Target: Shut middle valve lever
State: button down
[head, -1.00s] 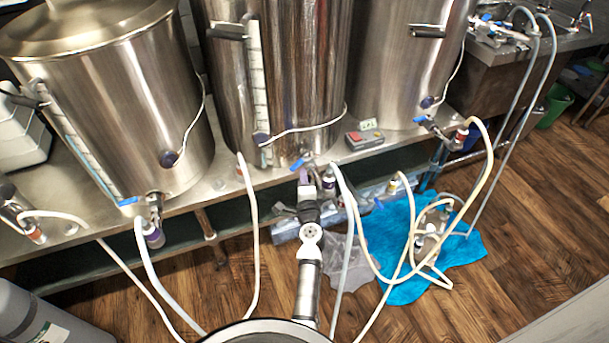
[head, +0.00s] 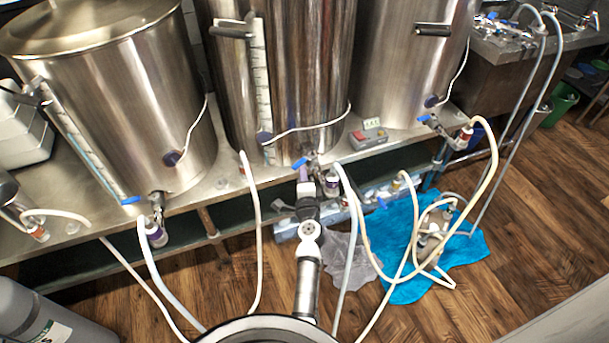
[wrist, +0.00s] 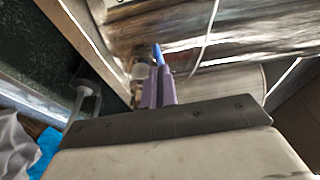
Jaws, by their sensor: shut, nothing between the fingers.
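The middle valve lever (head: 300,162) is a small blue handle at the base of the middle steel kettle (head: 285,85). In the wrist view the blue lever (wrist: 156,52) shows just beyond my fingertips, near the kettle's lower wall. My gripper (head: 304,176) has purple fingers and is just below the lever in the head view. In the wrist view its fingers (wrist: 158,72) are together with nothing between them. I cannot tell whether the fingertips touch the lever. The valve body is partly hidden behind my gripper.
Similar blue levers sit on the left kettle (head: 131,200) and the right kettle (head: 424,118). Pale hoses (head: 348,230) hang close to the right of my arm. A red-and-grey switch box (head: 368,136) stands on the steel bench. A blue cloth (head: 400,240) lies on the wooden floor.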

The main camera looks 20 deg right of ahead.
jog(key=w+m+h+p, duration=0.1)
jog(key=a+m+g+h+p, duration=0.1)
jog(key=h+p, duration=0.1)
jog(key=shift+w+a+r+p, duration=0.25)
jog(key=shift+w+a+p, duration=0.05)
jog(key=shift+w, duration=0.05)
jog(key=shift+w+a+f+m+g+h, duration=0.1)
jog(key=shift+a+m+g+h, duration=0.15)
jog(key=shift+m+h, duration=0.35)
jog(key=shift+w+a+p, duration=0.45)
jog(key=shift+w+a, duration=0.05)
jog(key=shift+w, duration=0.45)
